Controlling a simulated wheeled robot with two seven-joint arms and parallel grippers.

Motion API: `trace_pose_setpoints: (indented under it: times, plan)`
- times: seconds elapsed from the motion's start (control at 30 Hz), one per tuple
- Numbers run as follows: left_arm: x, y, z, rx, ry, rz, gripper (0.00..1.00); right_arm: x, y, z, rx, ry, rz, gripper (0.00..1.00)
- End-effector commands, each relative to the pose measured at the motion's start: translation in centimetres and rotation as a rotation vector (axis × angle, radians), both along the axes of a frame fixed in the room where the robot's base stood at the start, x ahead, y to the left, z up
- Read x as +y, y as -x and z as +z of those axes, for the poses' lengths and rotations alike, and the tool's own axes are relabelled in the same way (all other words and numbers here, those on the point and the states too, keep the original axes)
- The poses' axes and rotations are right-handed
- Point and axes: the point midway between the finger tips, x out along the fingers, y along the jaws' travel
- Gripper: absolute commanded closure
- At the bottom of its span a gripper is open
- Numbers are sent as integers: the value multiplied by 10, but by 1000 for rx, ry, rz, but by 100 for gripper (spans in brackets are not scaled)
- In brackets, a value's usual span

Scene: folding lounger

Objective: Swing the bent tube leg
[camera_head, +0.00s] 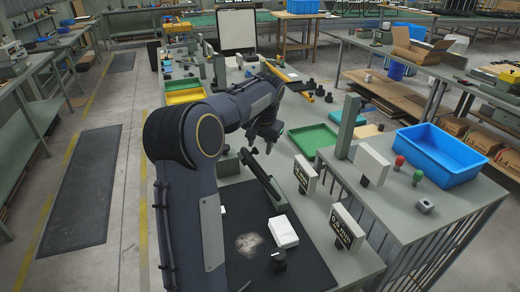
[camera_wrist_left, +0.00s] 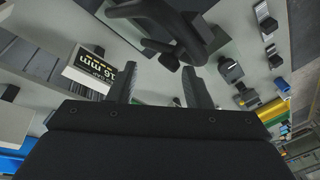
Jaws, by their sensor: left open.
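My left gripper (camera_head: 262,143) is above the middle of the workbench in the head view, with its arm coming in from the left. In the left wrist view my left gripper (camera_wrist_left: 160,82) is open, its two fingers apart with nothing between them. A dark curved bar (camera_wrist_left: 168,18), which looks like the bent tube leg, lies just beyond the fingertips at the top of that view. I cannot tell whether it touches them. My right gripper is not in view.
A white block (camera_head: 283,231) lies on the black mat (camera_head: 300,268). Signs (camera_head: 346,228), a green tray (camera_head: 312,138) and a blue bin (camera_head: 441,153) are to the right. A yellow tray (camera_head: 185,96) is behind.

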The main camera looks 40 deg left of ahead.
Motion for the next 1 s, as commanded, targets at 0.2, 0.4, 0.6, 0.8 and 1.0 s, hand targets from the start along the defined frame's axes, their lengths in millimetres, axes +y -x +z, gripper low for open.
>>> trace_pose_setpoints:
  times: [0.2,0.4,0.6,0.8,1.0]
  plan:
    - [-10,3,36,-4,1,-2,55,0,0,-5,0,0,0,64]
    - [-14,6,50,0,2,-3,55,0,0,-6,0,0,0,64]
    - [-14,6,51,1,2,-3,55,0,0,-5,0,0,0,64]
    - [-14,6,51,1,2,-2,55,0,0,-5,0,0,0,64]
    - [-16,8,52,-3,6,-5,55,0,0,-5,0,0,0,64]
